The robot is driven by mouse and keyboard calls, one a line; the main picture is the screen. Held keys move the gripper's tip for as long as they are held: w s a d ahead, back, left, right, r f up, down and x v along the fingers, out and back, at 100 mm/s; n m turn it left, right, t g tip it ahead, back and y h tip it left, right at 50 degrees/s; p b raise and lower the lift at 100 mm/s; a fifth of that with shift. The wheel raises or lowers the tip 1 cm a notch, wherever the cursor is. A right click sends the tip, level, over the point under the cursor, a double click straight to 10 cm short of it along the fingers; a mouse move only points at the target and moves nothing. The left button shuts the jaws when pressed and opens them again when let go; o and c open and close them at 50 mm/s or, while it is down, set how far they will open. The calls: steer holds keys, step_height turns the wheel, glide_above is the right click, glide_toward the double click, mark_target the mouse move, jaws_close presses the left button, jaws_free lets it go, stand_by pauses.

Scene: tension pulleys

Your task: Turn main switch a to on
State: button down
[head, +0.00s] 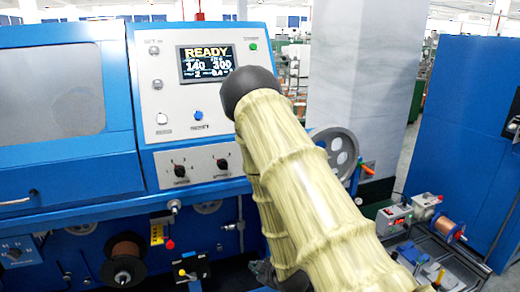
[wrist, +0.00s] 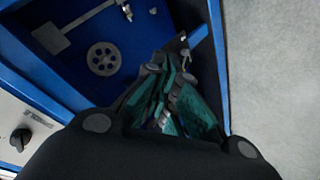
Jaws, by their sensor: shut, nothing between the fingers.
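In the head view, two black rotary switches sit on a light panel below the screen: a left one (head: 180,170) and a right one (head: 222,164). Their labels are too small to read, so I cannot tell which is main switch a. Another dark rotary knob (head: 14,253) is at the lower left. In the wrist view, a black rotary knob (wrist: 20,138) on a light panel shows at the left edge, apart from my gripper. My gripper (wrist: 168,82) has its teal-sided fingers together and empty. In the head view my arm largely hides it.
The screen (head: 207,62) reads READY. A copper spool (head: 124,262) and small coloured levers sit below the panel. A spoked pulley (head: 336,150) is right of my arm. A blue cabinet (head: 462,110) stands at right; grey floor (wrist: 275,80) is clear in the wrist view.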

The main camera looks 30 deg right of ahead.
steer(key=w+d+r+n+t+y+p, duration=0.1)
steer(key=w+d+r+n+t, duration=0.25)
steer(key=r, duration=0.75)
steer(key=w+d+r+n+t+p, duration=0.1)
steer(key=w+d+r+n+t, duration=0.2)
steer(key=r, duration=0.7)
steer(key=w+d+r+n+t+y, duration=0.1)
steer(key=w+d+r+n+t, duration=0.25)
steer(key=r, duration=0.75)
steer(key=w+d+g+p, duration=0.2)
steer(key=w+d+p, duration=0.1)
steer(key=w, duration=0.6)
steer(key=shift+d+m, duration=0.3)
steer(key=shift+d, duration=0.35)
steer(key=shift+s+d, duration=0.1)
